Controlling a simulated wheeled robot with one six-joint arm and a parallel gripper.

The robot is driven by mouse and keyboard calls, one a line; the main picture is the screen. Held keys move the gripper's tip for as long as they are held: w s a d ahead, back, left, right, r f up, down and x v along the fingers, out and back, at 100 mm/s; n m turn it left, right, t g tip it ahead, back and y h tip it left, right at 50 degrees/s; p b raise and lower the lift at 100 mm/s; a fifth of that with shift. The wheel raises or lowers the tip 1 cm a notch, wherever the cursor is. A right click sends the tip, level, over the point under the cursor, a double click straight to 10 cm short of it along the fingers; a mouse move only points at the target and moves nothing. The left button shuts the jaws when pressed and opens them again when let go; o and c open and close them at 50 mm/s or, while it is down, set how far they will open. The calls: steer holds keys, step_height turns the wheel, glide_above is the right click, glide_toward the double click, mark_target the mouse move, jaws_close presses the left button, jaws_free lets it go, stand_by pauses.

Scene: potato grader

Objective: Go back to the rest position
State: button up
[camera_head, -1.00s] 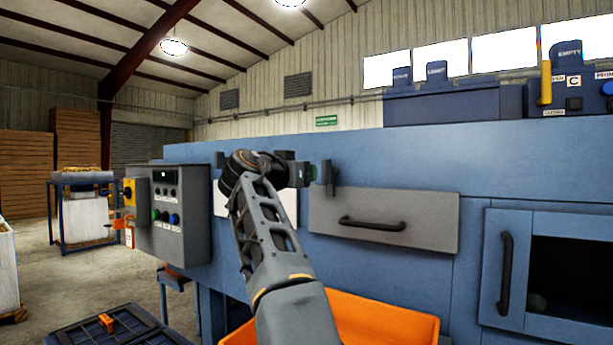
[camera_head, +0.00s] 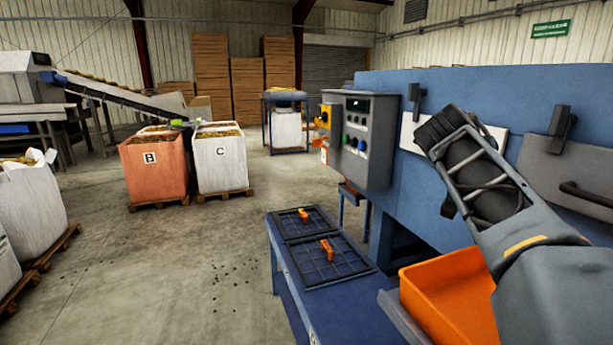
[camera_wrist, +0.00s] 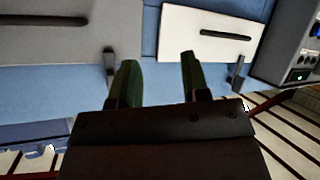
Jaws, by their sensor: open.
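My gripper (camera_wrist: 158,62) shows in the wrist view with its two green fingers apart and nothing between them. Behind it is the blue front of the grader (camera_wrist: 148,30), with a white panel (camera_wrist: 205,35) and a grey panel (camera_wrist: 60,45), each with a dark handle. The wrist picture appears upside down. In the head view my arm is raised at the right in front of the grader (camera_head: 535,95), and its links hide my gripper there.
A grey control box (camera_head: 372,138) stands left of my arm. An orange bin (camera_head: 450,295) lies below it, beside a blue table (camera_head: 300,270) with dark grids and orange pieces. Sacks B (camera_head: 155,175) and C (camera_head: 220,165) stand farther left. The concrete floor between is open.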

steer(key=s+a+f+n+g+y+p, duration=0.4)
steer(key=s+a+f+n+y+p, duration=0.3)
steer(key=s+a+f, duration=1)
step_height(320, 180, down, 2)
steer(key=y+p, duration=0.3)
steer(key=shift+s+f+p, duration=0.2)
steer(key=shift+s+p, duration=0.1)
steer(key=shift+p, duration=0.05)
